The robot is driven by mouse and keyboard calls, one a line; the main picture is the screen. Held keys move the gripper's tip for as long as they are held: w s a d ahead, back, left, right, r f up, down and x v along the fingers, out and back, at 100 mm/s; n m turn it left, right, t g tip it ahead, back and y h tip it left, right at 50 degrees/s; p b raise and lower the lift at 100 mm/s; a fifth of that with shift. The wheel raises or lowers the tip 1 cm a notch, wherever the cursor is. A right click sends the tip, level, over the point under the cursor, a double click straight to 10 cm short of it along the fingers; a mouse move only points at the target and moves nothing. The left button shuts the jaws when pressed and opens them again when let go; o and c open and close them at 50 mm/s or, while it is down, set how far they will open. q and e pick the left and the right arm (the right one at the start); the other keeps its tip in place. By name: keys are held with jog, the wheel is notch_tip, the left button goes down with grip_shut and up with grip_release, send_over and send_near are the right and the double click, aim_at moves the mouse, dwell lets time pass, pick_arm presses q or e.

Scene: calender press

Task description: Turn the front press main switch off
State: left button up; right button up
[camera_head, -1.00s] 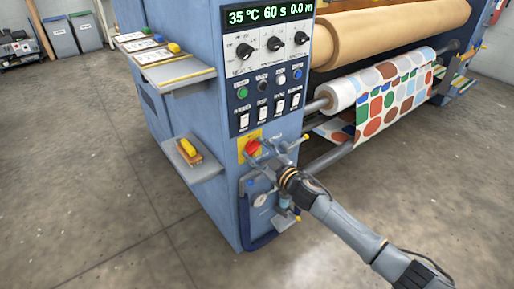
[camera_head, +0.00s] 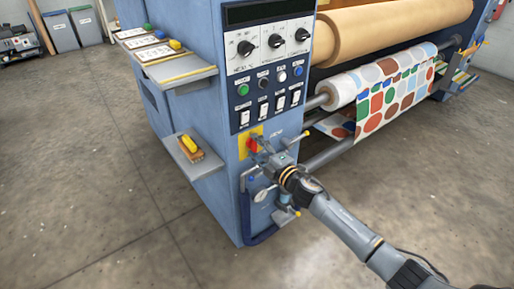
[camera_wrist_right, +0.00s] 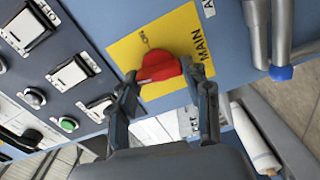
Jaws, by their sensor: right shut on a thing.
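The main switch is a red rotary knob (camera_head: 253,145) on a yellow plate (camera_head: 243,150), low on the front of the blue press (camera_head: 215,110). In the right wrist view the red knob (camera_wrist_right: 160,66) sits on the yellow plate (camera_wrist_right: 125,50) marked MAIN and ON. My right gripper (camera_head: 268,152) is at the knob, and the right wrist view shows its two fingers (camera_wrist_right: 162,88) on either side of the knob, shut on it. The press display (camera_head: 268,12) is dark. My left gripper is not in view.
Above the knob is a panel with black dials (camera_head: 275,43), coloured buttons and white rocker switches (camera_head: 262,112). A hose and gauge (camera_head: 262,195) sit just below. A side shelf (camera_head: 185,160) holds a yellow-handled brush (camera_head: 189,147). Rollers with patterned fabric (camera_head: 390,95) extend to the right.

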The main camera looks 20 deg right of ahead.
jog(key=shift+f+n, duration=0.1)
jog(key=shift+n, duration=0.8)
jog(key=o, duration=1.2)
jog(key=shift+c, duration=0.2)
jog(key=v, duration=1.2)
